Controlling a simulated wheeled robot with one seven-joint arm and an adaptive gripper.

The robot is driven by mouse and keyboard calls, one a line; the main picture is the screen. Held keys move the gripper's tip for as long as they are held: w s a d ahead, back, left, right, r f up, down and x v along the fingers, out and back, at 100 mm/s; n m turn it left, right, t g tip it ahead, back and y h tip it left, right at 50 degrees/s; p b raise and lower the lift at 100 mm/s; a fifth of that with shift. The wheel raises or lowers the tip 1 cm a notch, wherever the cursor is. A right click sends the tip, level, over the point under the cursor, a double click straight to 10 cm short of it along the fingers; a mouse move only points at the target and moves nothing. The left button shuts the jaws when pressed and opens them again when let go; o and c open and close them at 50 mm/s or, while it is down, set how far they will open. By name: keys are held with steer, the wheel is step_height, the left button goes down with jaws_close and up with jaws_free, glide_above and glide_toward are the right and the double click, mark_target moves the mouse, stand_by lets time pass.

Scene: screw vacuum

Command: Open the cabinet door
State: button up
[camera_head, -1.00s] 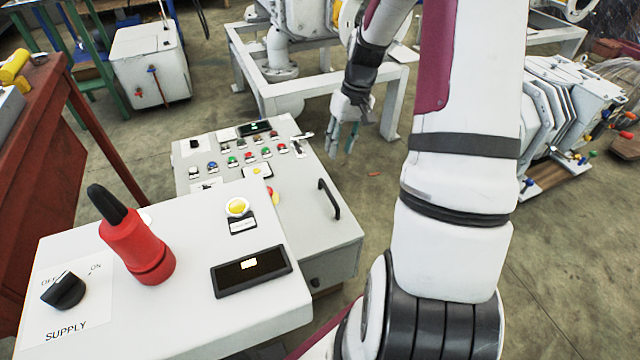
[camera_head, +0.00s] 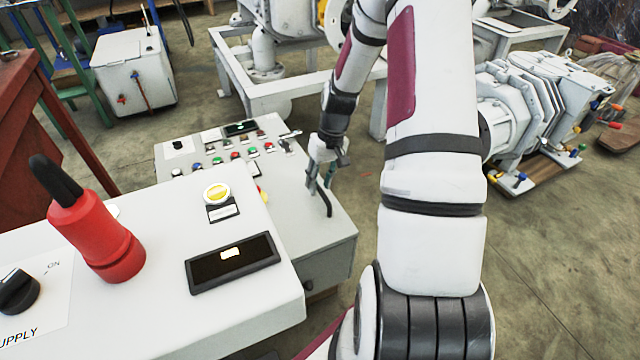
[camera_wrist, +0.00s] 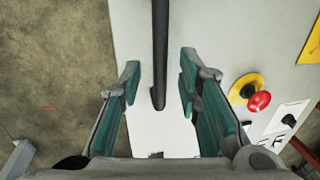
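The cabinet (camera_head: 320,240) is a light grey box with a control panel on its top and a black bar handle (camera_head: 326,204) on its door face. My gripper (camera_head: 322,190) is over the door, close to the handle. In the wrist view the handle (camera_wrist: 159,60) runs down between the two teal-padded fingers of my gripper (camera_wrist: 158,90). The fingers are apart, with gaps on both sides of the handle. The door (camera_wrist: 205,30) fills the middle of that view. In the head view my gripper hides part of the handle.
A red emergency button (camera_wrist: 259,101) on a yellow base sits right of the fingers. A white console (camera_head: 150,310) with a red lever (camera_head: 95,240) stands in front of the cabinet. Machines stand behind and right. Bare floor (camera_head: 550,270) lies to the right.

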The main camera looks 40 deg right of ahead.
jaws_close()
stand_by(0.3)
